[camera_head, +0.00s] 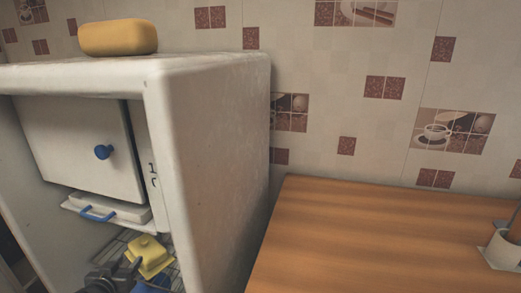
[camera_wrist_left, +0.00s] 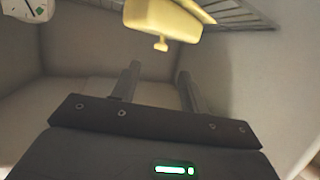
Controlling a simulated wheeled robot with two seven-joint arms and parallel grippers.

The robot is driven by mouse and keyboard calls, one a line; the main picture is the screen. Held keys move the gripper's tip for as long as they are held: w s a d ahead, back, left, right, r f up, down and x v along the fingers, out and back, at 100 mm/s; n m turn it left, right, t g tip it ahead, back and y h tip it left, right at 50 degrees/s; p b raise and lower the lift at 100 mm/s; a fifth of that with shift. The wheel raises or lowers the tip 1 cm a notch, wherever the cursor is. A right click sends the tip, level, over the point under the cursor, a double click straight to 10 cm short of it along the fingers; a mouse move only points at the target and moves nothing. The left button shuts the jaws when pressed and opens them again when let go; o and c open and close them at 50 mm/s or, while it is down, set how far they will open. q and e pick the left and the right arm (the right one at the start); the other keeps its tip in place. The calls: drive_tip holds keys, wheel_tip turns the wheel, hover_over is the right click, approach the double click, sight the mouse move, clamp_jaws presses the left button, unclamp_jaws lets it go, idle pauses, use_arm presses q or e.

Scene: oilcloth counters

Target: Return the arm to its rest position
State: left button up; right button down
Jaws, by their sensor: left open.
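My left gripper (camera_head: 112,275) is low in the head view, inside the open white fridge (camera_head: 215,150). In the left wrist view its two fingers (camera_wrist_left: 157,82) stand apart with nothing between them. A yellow butter dish (camera_head: 150,256) with a small knob sits on the wire rack beside the gripper. The dish also shows at the top of the left wrist view (camera_wrist_left: 165,20), beyond the fingertips and apart from them. My right gripper is in neither view.
The fridge's walls are close around my left gripper. Above it are a small closed door (camera_head: 80,145) with a blue knob and a white drawer (camera_head: 110,207) with a blue handle. A yellow-orange loaf-like block (camera_head: 118,37) lies on top. The wooden counter (camera_head: 375,240) at right is mostly clear.

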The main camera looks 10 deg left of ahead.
use_arm(q)
drive_tip(key=s+d+f+m+g+h, duration=0.2)
drive_tip(key=s+d+f+g, duration=0.4)
drive_tip(key=s+d, duration=0.55)
drive_tip(key=s+d+f+m+g+h, duration=0.15)
drive_tip(key=s+d+f+g, duration=0.25)
drive_tip(key=s+d+f, duration=0.6)
drive_tip(key=s+f+m+g+p, duration=0.1)
drive_tip(key=s+f+p, duration=0.15)
drive_tip(key=f, duration=0.85)
drive_tip(key=s+f+g+p, duration=0.1)
drive_tip(key=s+f, duration=0.2)
drive_tip(key=f, duration=0.8)
drive_tip(key=s+a+f+p, duration=0.3)
drive_tip(key=s+f, duration=0.8)
drive_tip(key=s, duration=0.4)
drive_tip(key=shift+s+a+f+g, duration=0.2)
drive_tip(key=shift+s+g, duration=0.1)
drive_tip(key=shift+g, duration=0.1)
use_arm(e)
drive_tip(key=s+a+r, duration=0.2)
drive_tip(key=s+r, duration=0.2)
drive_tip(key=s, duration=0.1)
use_arm(q)
drive_tip(key=shift+m+y, duration=0.25)
